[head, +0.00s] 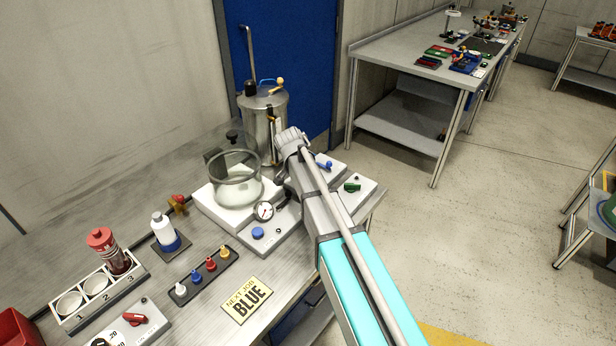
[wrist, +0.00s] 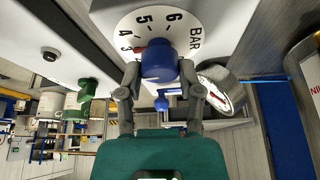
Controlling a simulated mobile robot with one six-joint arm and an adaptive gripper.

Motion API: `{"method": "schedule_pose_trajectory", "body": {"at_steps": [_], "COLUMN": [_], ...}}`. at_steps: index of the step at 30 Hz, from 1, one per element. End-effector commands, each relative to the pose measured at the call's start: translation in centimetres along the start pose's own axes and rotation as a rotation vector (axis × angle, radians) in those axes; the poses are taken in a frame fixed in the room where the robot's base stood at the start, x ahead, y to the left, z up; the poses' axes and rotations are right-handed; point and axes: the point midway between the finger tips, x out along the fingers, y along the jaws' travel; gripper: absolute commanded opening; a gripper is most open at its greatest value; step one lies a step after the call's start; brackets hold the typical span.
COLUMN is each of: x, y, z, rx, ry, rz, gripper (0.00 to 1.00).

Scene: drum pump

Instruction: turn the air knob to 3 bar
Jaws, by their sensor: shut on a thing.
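The air knob (wrist: 158,62) is blue and sits on a white round BAR scale (wrist: 186,38) in the wrist view. My gripper (wrist: 160,75) is shut on it, with a grey finger on each side. A red pointer mark (wrist: 139,50) at the knob's left edge is near the 3. The digits 3, 4, 5 and 6 show; the rest of the scale is hidden. In the head view my arm reaches over the bench and hides the fingertips. A round pressure gauge (head: 264,211) stands left of the arm; a gauge with a red needle (wrist: 221,91) shows in the wrist view.
A glass vessel (head: 236,182) and a steel drum (head: 265,125) stand close to my arm. A green knob (head: 352,187) is to its right. A row of coloured pegs (head: 205,272), a white bottle (head: 163,230) and a "BLUE" sign (head: 246,300) are at the front.

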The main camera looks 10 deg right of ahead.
Motion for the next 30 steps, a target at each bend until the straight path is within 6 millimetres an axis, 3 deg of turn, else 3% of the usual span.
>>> {"method": "schedule_pose_trajectory", "body": {"at_steps": [6, 7, 12, 30], "x": [0.02, 0.02, 0.01, 0.0], "y": [0.09, 0.09, 0.06, 0.07], "z": [0.05, 0.05, 0.04, 0.03], "rx": [0.0, -0.001, -0.001, -0.028], "ry": [-0.002, -0.002, -0.001, -0.001], "rz": [0.002, 0.002, 0.001, -0.01], "gripper": [0.0, 0.51, 0.82, 0.82]}}
